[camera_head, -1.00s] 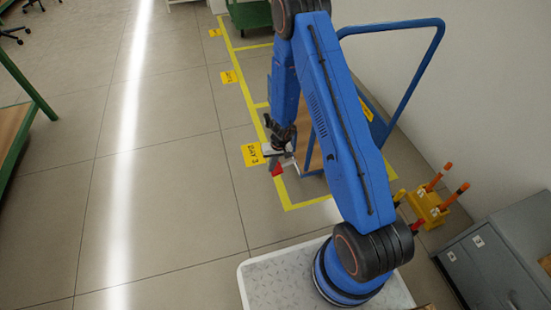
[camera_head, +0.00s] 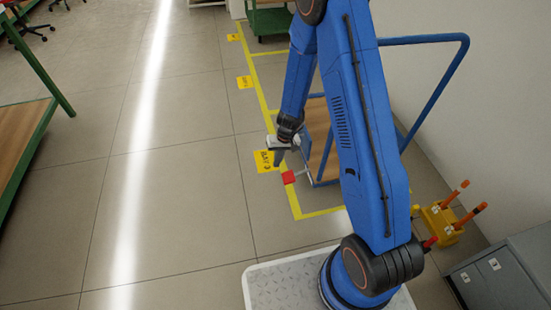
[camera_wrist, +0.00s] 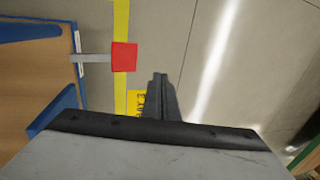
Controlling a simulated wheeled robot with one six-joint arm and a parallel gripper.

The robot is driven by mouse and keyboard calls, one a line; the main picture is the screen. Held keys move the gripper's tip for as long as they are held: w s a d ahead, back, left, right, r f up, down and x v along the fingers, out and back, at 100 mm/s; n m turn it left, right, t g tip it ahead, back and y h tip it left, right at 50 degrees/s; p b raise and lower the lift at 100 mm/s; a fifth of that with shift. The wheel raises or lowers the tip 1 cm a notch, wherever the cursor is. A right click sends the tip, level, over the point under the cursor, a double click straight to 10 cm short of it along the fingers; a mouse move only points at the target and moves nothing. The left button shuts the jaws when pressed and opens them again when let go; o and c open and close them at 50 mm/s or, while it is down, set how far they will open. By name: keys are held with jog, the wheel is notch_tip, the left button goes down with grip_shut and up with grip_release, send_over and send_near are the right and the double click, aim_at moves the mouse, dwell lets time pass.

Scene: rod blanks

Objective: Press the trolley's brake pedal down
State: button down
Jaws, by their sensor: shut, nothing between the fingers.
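The trolley (camera_head: 318,140) has a wooden deck, a blue frame and a tall blue handle. It stands in the yellow-marked bay, partly hidden behind my arm. Its red brake pedal (camera_head: 288,177) sticks out on a grey lever from the trolley's near left edge. In the wrist view the red pedal (camera_wrist: 124,56) is at the upper left, with the lever running to the trolley's edge. My gripper (camera_head: 278,158) is shut and empty, pointing down just above and behind the pedal. In the wrist view my gripper's fingers (camera_wrist: 160,82) are together, beside the pedal with a visible gap.
A yellow floor label (camera_head: 266,161) lies beside the pedal. A yellow rack with orange-handled rods (camera_head: 441,219) and a grey cabinet (camera_head: 508,272) stand at the right. A green bench (camera_head: 22,135) is at the left. The floor between is open.

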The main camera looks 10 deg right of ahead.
jog(key=shift+a+r, duration=0.2)
jog(key=shift+r, duration=0.4)
jog(key=shift+a+r, duration=0.2)
jog(key=shift+r, duration=0.4)
jog(key=shift+r, duration=0.1)
